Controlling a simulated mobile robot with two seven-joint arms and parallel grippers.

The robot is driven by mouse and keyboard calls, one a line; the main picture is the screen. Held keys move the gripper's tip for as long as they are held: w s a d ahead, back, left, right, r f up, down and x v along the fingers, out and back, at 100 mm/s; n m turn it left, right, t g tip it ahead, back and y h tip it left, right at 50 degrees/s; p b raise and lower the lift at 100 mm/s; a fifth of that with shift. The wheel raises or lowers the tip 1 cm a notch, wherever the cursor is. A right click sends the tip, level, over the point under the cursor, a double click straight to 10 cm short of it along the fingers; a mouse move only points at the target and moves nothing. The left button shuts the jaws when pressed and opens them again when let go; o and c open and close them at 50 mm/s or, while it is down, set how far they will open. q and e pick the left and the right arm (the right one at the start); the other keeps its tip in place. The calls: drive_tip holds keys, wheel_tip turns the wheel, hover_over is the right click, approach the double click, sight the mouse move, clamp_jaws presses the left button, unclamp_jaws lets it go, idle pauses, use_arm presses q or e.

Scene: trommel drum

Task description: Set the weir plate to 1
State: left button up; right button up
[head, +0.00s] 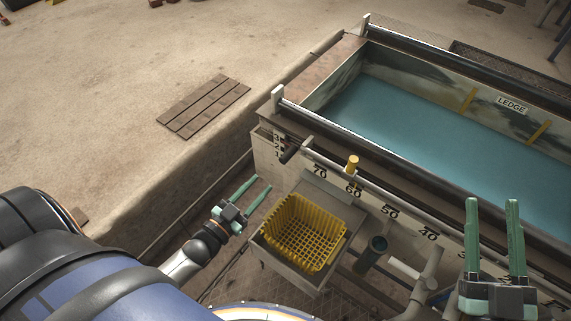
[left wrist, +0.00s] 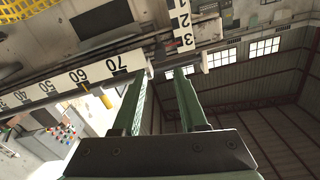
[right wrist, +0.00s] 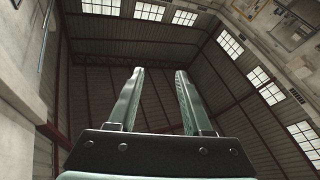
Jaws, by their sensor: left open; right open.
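A small white scale marked 1, 2, 3 (left wrist: 182,25) shows above my fingertips in the left wrist view. In the head view it is small, at the near left corner of the tank (head: 277,143). A dark stub (head: 290,155) sits beside it; I cannot tell whether this belongs to the weir plate, or what the plate's setting is. My left gripper (head: 259,184) is open and empty, apart from the scale, left of the yellow basket. My right gripper (head: 491,202) is open and empty in front of the tank's near wall.
A yellow basket (head: 303,236) stands in a tray below the tank front. A long scale (left wrist: 78,80) with a yellow marker (head: 352,163) runs along the near wall. Pipes (head: 425,283) stand at lower right. A sign reading LEDGE (head: 511,105) is on the far inner wall.

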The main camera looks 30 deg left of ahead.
sight(286, 158)
use_arm(q)
drive_tip(key=w+b, duration=0.1)
drive_tip(key=w, duration=0.2)
drive_tip(key=w+d, duration=0.1)
drive_tip(key=w, duration=0.3)
drive_tip(key=w+b, duration=0.1)
drive_tip(key=w, duration=0.3)
drive_tip(key=shift+w+d+b, duration=0.15)
drive_tip(key=shift+d+b, duration=0.15)
drive_tip(key=shift+b, duration=0.05)
drive_tip(key=shift+w, duration=0.5)
use_arm(e)
drive_tip(key=s+a+r+n+t+y, duration=0.1)
drive_tip(key=s+r+n+y, duration=0.5)
drive_tip(key=r+y, duration=0.1)
drive_tip(key=shift+a+r+t+y, duration=0.15)
drive_tip(key=shift+r+t+y, duration=0.15)
drive_tip(key=shift+r, duration=0.55)
use_arm(q)
clamp_jaws()
